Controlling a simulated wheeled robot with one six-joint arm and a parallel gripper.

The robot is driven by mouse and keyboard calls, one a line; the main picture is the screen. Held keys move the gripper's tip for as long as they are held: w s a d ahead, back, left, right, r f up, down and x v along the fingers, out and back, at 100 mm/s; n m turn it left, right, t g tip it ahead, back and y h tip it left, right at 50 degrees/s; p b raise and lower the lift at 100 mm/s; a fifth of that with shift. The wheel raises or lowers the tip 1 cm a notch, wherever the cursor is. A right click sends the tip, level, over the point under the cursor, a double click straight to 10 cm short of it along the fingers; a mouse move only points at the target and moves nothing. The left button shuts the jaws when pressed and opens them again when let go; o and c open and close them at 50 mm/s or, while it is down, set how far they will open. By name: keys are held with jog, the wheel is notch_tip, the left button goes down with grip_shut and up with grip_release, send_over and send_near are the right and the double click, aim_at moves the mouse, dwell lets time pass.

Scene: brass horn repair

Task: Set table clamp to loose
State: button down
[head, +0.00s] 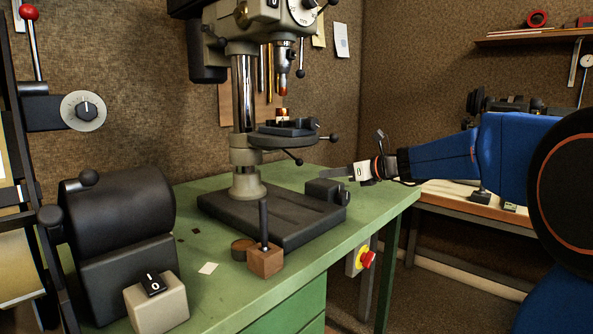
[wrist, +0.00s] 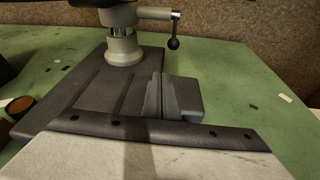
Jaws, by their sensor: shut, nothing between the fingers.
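The drill press has a round work table (head: 283,141) on its column (head: 243,95). Below the table a dark lever with a ball end (head: 298,161) sticks out. Another ball-ended lever (head: 332,138) sticks out at the table's right. My gripper (head: 324,170) is shut and empty, right of and below the table. Its fingers (wrist: 162,76) point toward the press base, apart from the lever.
A dark block (head: 326,190) sits on the press base (head: 275,218), just below my gripper. A wooden block with an upright handle (head: 265,259) stands at the bench front. A red stop button (head: 367,259) is on the bench side.

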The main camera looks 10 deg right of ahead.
aim_at(301, 162)
jog(key=shift+w+d+r+m+t, duration=0.15)
jog(key=shift+w+d+r+m, duration=0.15)
jog(key=shift+w, duration=0.3)
jog(key=shift+w+d+r+m+t, duration=0.1)
jog(key=shift+w+r+m+t, duration=0.1)
jog(key=shift+w+m, duration=0.3)
jog(key=shift+w, duration=0.1)
jog(key=shift+a, duration=0.1)
jog(key=shift+w+a+f, duration=0.15)
jog(key=shift+w+a, duration=0.2)
jog(key=shift+a, duration=0.05)
jog(key=x, duration=0.9)
jog(key=shift+s, duration=0.1)
jog(key=r, duration=0.2)
jog(key=s+d+r, duration=0.1)
jog(key=shift+r, duration=0.1)
